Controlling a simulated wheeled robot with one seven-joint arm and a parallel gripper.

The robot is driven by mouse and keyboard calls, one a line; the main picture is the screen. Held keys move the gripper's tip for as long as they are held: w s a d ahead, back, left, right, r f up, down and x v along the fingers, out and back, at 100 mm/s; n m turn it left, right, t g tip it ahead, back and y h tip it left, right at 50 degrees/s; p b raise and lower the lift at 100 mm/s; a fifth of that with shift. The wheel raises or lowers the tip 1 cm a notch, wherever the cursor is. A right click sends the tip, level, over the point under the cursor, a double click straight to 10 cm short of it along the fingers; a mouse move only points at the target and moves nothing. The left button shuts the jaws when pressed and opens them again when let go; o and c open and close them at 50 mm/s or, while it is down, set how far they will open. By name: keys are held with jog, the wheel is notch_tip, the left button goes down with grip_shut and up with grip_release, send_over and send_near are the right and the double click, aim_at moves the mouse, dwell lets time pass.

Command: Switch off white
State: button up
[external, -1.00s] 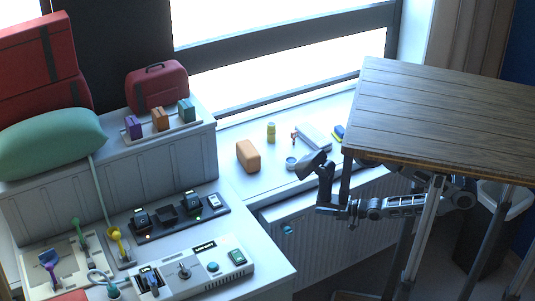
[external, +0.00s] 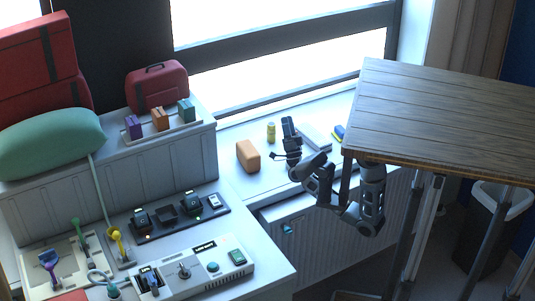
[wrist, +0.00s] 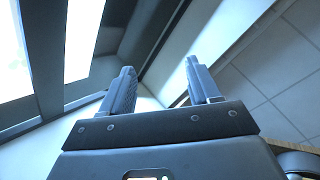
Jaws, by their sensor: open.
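A black strip (external: 158,227) on the white counter carries several small switch-like units, with a white one (external: 214,201) at its right end. Small lights show beside some units. A pale control panel (external: 200,270) in front of it has a knob and a green part. I cannot tell which switch is the task's white one, or its state. My gripper (external: 289,135) is raised over the windowsill, well to the right of and behind the strip and panel. In the wrist view its two fingers (wrist: 158,72) stand apart with nothing between them.
An orange block (external: 248,156) and a yellow can (external: 271,132) stand on the sill near my gripper. A wooden tabletop (external: 440,115) overhangs my arm at the right. A radiator (external: 300,245) is below the sill. A green pillow (external: 50,143) and red cases lie at the left.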

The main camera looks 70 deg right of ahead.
jog(key=d+r+m+g+h, duration=0.2)
jog(key=d+m+g+h, duration=0.3)
jog(key=m+g, duration=1.05)
jog(key=m+g+y, duration=0.1)
jog(key=m+y, duration=0.6)
jog(key=y, duration=2.1)
send_over(217, 204)
notch_tip(217, 204, down, 19)
jog(key=f, duration=0.3)
jog(key=f+p, duration=0.1)
jog(key=f, duration=0.3)
jog(key=shift+w+a, duration=0.15)
jog(key=shift+a, duration=0.05)
jog(key=shift+d+f, duration=0.2)
jog(key=shift+f, duration=0.3)
jog(key=shift+c, duration=0.3)
